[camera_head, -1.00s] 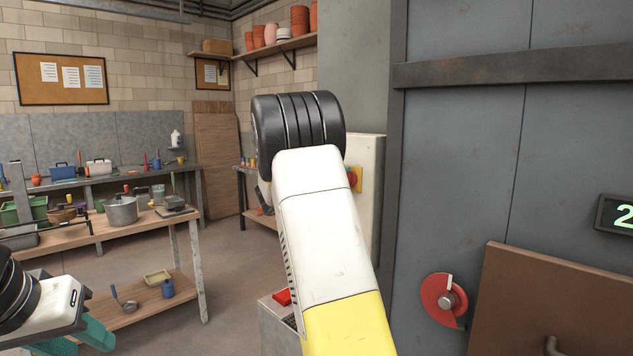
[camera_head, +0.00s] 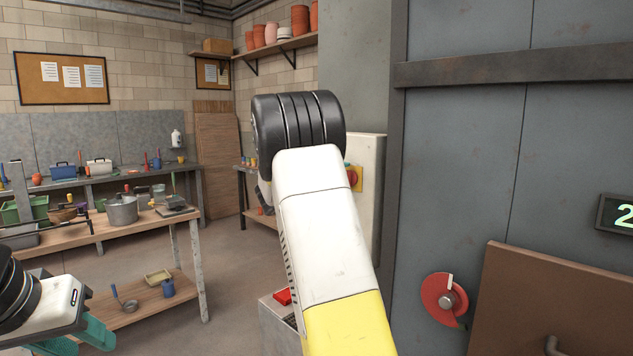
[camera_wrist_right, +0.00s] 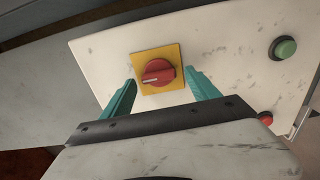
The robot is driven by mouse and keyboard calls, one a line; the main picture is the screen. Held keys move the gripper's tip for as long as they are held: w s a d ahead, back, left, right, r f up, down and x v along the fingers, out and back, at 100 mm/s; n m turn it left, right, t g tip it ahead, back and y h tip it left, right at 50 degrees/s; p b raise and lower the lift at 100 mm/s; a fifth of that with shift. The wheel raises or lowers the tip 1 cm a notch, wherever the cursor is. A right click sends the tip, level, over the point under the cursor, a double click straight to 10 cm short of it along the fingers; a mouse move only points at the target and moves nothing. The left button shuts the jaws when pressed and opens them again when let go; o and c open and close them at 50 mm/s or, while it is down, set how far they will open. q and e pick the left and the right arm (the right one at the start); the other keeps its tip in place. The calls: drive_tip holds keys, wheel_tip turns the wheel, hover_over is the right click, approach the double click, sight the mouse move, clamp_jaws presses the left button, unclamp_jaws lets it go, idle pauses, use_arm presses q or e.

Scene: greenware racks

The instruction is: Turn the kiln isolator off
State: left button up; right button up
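The kiln isolator is a round red knob (camera_wrist_right: 157,71) on a yellow square plate (camera_wrist_right: 172,53), fixed to a pale control box (camera_wrist_right: 225,60). The knob's white mark points left and slightly down in the right wrist view. My right gripper (camera_wrist_right: 161,77) is open, its teal fingers on either side of the knob; I cannot tell whether they touch it. In the head view the knob (camera_head: 353,177) shows just past my right arm, which hides the right gripper. My left gripper (camera_head: 88,346) is low at the left edge, open and empty.
A green button (camera_wrist_right: 284,48) and a red button (camera_wrist_right: 265,118) sit on the same box. The grey kiln (camera_head: 450,200) with a red round handle (camera_head: 444,300) stands at right. A wooden bench (camera_head: 150,222) with pots stands at left. Floor between is clear.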

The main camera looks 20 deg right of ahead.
drive_tip(key=shift+a, duration=0.1)
drive_tip(key=v, duration=0.7)
drive_tip(key=shift+a, duration=0.3)
drive_tip(key=shift+s, duration=0.15)
drive_tip(key=s+f+m+g+y, duration=0.15)
drive_tip(key=s+f+y, duration=0.3)
drive_tip(key=s, duration=0.45)
drive_tip(key=s+f+m+g+y, duration=0.1)
drive_tip(key=s+f+g+y, duration=0.3)
drive_tip(key=s, duration=0.4)
drive_tip(key=s+a+f+m+t+y, duration=0.1)
drive_tip(key=s+a+t+y, duration=0.3)
drive_tip(key=s+a+y, duration=0.6)
drive_tip(key=s+a, duration=0.5)
drive_tip(key=a, duration=0.5)
drive_tip(key=shift+s+m+t, duration=0.35)
drive_tip(key=shift+s, duration=0.05)
